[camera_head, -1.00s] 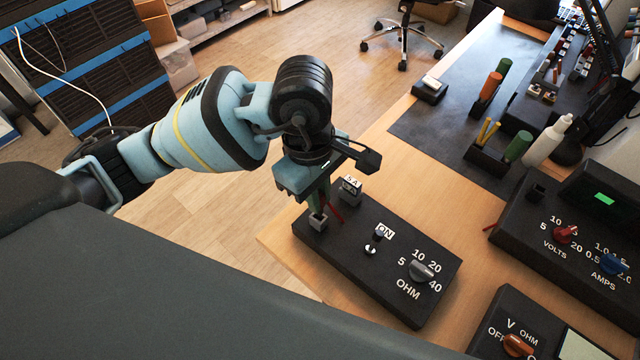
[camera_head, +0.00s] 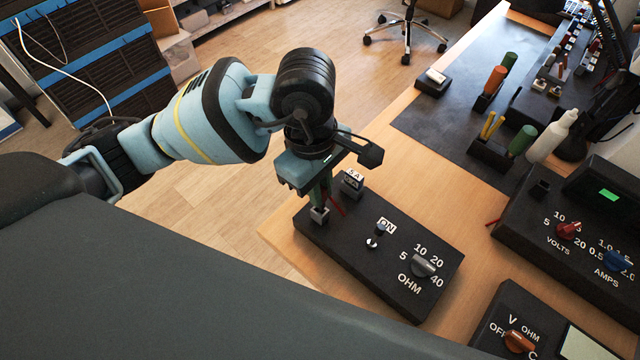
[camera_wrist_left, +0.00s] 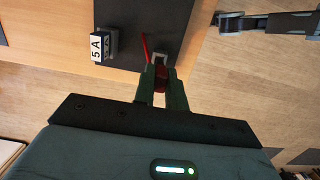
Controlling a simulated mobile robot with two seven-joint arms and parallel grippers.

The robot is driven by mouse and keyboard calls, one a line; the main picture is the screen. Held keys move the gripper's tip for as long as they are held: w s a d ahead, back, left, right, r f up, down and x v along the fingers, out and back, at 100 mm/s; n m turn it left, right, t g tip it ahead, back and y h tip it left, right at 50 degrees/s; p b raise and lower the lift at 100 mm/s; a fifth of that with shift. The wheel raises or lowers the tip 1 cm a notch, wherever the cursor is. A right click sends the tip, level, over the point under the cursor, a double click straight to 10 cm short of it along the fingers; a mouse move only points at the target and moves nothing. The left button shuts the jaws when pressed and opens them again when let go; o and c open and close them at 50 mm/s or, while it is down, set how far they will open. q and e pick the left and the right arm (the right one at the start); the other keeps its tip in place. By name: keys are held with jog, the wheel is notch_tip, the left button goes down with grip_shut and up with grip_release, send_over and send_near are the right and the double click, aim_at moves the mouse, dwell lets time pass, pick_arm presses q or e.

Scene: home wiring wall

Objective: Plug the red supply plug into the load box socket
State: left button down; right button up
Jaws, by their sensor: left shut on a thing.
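My left gripper (camera_head: 319,198) is over the left end of the black load box (camera_head: 350,252), pointing down. In the left wrist view its two green fingers (camera_wrist_left: 161,80) are shut on the dark red supply plug (camera_wrist_left: 162,77). The plug is right at the grey load box socket (camera_wrist_left: 160,57), which also shows in the head view (camera_head: 319,216). The fingers cover most of the plug, and I cannot tell how deep it sits. A red lead (camera_head: 335,204) comes out beside the fingers. My right gripper is not in view.
A block labelled 5 A (camera_head: 352,182) stands close behind the gripper on the load box. The box also has an ON switch (camera_head: 379,230) and an OHM knob (camera_head: 423,266). A volts and amps unit (camera_head: 520,238) and a meter (camera_head: 495,322) stand to the right.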

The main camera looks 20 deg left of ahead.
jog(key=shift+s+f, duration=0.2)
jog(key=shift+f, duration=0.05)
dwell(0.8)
